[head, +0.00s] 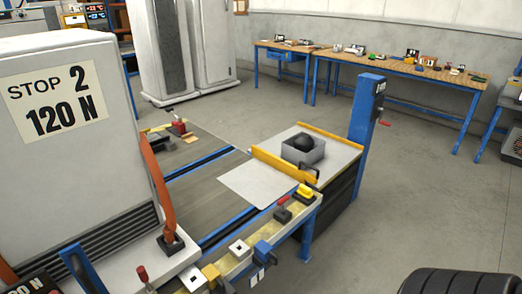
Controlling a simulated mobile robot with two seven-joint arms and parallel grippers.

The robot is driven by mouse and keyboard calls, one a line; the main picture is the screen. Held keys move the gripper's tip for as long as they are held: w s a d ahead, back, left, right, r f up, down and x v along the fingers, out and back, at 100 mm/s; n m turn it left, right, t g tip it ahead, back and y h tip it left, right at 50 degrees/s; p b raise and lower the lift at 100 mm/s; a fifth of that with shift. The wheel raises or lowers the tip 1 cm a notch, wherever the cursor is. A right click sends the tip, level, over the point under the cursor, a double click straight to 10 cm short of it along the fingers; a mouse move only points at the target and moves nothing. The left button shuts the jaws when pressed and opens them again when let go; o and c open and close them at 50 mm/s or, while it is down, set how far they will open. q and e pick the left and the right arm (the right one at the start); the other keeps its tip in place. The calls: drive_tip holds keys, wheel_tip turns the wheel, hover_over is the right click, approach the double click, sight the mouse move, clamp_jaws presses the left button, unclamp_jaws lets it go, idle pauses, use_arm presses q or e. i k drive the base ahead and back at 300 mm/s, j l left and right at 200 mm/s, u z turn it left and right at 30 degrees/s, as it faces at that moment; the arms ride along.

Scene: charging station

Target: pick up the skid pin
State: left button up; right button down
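I cannot tell for certain which thing is the skid pin. Several small parts with coloured handles sit on the front rail of the low bench: a red-handled part (283,209), a yellow-topped part (303,193), a blue block (263,250) and a white block (240,250). A small red knob on a stem (142,274) stands upright at the lower left. Another red piece (180,127) lies at the bench's far side. Neither of my grippers shows in the head view.
A large white cabinet marked "STOP 2 120 N" (75,150) blocks the left. A grey box with a dark ball (303,150) sits on a platform beside a blue post (367,125). A tyre (460,281) is at the lower right. Open floor (430,190) lies to the right.

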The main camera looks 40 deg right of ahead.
sight(282, 201)
drive_tip(key=z, duration=1.55)
drive_tip(key=l+u, duration=0.1)
drive_tip(key=u, duration=0.3)
drive_tip(key=i+l+u, duration=0.1)
drive_tip(key=u, duration=0.35)
drive_tip(key=l+u, duration=0.15)
drive_tip(key=u, duration=0.25)
drive_tip(key=i+l+u, duration=0.1)
drive_tip(key=l+u, duration=0.2)
drive_tip(key=l, duration=0.15)
drive_tip(key=l+u, duration=0.25)
drive_tip(key=l, duration=0.15)
drive_tip(key=l+u, duration=0.1)
drive_tip(key=l, duration=0.5)
drive_tip(key=l+u, duration=0.15)
drive_tip(key=l, duration=0.5)
drive_tip(key=k+l+u, duration=0.1)
drive_tip(key=l, duration=0.5)
